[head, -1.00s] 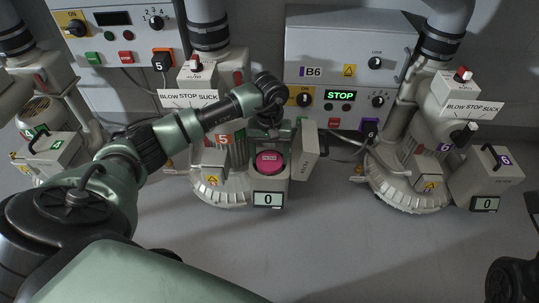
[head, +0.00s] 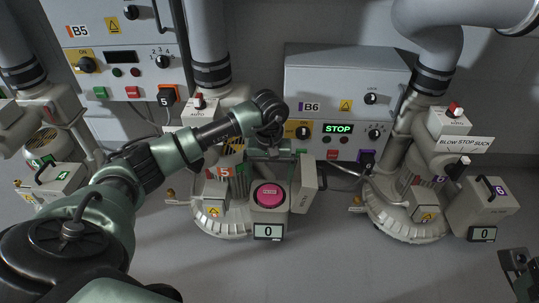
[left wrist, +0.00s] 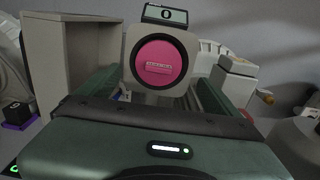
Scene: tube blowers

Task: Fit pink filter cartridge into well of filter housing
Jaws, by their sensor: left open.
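The pink filter cartridge (head: 268,195) lies inside the round dark-rimmed well of the filter housing (head: 270,215) on blower 5. Only its round pink labelled face shows; how deep it sits I cannot tell. In the left wrist view the pink face (left wrist: 159,65) is ahead, with the housing front (left wrist: 130,42) around it. My left gripper (head: 274,152) is open and empty, just behind and above the housing. Its green fingers show on both sides of the cartridge in the left wrist view, apart from it. Part of my right gripper (head: 517,268) shows at the lower right edge.
The housing's lid (head: 308,187) stands open at its right; it shows in the left wrist view (left wrist: 72,55) too. A display (head: 268,232) on the housing reads 0. Blower 6 with its closed housing (head: 487,208) stands right. The front floor is clear.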

